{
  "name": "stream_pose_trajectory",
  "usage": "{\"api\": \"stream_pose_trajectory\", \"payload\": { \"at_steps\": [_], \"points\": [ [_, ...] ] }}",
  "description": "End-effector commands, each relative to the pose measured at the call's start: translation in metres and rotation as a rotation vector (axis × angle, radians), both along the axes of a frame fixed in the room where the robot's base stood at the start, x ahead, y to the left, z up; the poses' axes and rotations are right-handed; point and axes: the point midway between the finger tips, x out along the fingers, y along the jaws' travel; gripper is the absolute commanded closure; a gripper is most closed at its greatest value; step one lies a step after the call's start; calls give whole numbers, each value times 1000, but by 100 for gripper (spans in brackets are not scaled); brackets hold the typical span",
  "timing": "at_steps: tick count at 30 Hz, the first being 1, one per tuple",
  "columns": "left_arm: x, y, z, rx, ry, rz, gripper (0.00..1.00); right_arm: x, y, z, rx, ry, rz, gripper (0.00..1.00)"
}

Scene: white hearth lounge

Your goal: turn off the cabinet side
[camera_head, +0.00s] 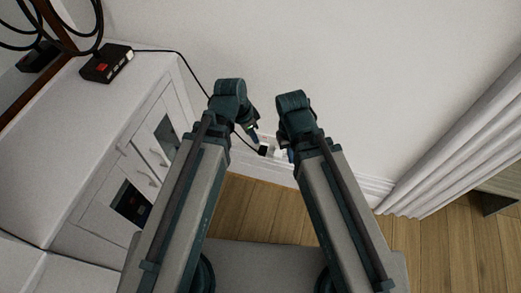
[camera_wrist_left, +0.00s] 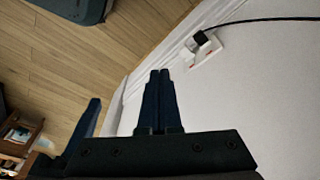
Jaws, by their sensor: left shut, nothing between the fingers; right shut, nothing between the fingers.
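A white wall socket (camera_head: 277,153) sits low on the wall beyond my grippers, partly hidden by them. It shows more clearly in the left wrist view (camera_wrist_left: 206,54), with a black plug (camera_wrist_left: 200,37) in one end and small red marks on its face. The white cabinet (camera_head: 75,130) stands to the left. My left gripper (camera_head: 254,136) is shut and empty, close to the socket in the head view. In the wrist view its fingertips (camera_wrist_left: 160,74) are apart from the socket, to its lower left. My right gripper (camera_head: 291,155) is shut, mostly hidden behind its arm.
A black box with a red switch (camera_head: 107,63) rests on the cabinet top. A black cable (camera_head: 190,70) runs from it down towards the socket. White curtains (camera_head: 460,140) hang at the right. Bare wooden floor (camera_head: 262,208) lies below the wall.

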Motion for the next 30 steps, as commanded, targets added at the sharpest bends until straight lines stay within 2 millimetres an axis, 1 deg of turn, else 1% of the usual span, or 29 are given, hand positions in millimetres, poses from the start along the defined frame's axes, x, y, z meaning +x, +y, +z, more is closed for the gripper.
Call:
{"api": "stream_pose_trajectory", "payload": {
  "at_steps": [1, 11, 18, 21, 24, 27, 30],
  "points": [
    [5, 2, -26, -15, -20, -31, 100, 0, 0, -27, 0, 0, 1, 100],
    [36, 13, -98, -100, -196, -267, 100, 0, 0, -111, -1, -1, 4, 100],
    [59, 26, -147, -128, -350, -421, 100, 1, 0, -172, -1, -2, 6, 100],
    [67, 32, -165, -129, -413, -478, 100, 1, 0, -194, -1, -2, 6, 100],
    [75, 38, -178, -127, -469, -525, 100, 1, 0, -212, -1, -3, 7, 100],
    [81, 42, -188, -122, -516, -562, 100, 1, 0, -225, -1, -3, 8, 100],
    [85, 45, -193, -117, -548, -588, 100, 1, 0, -233, -1, -3, 8, 100]
  ]
}}
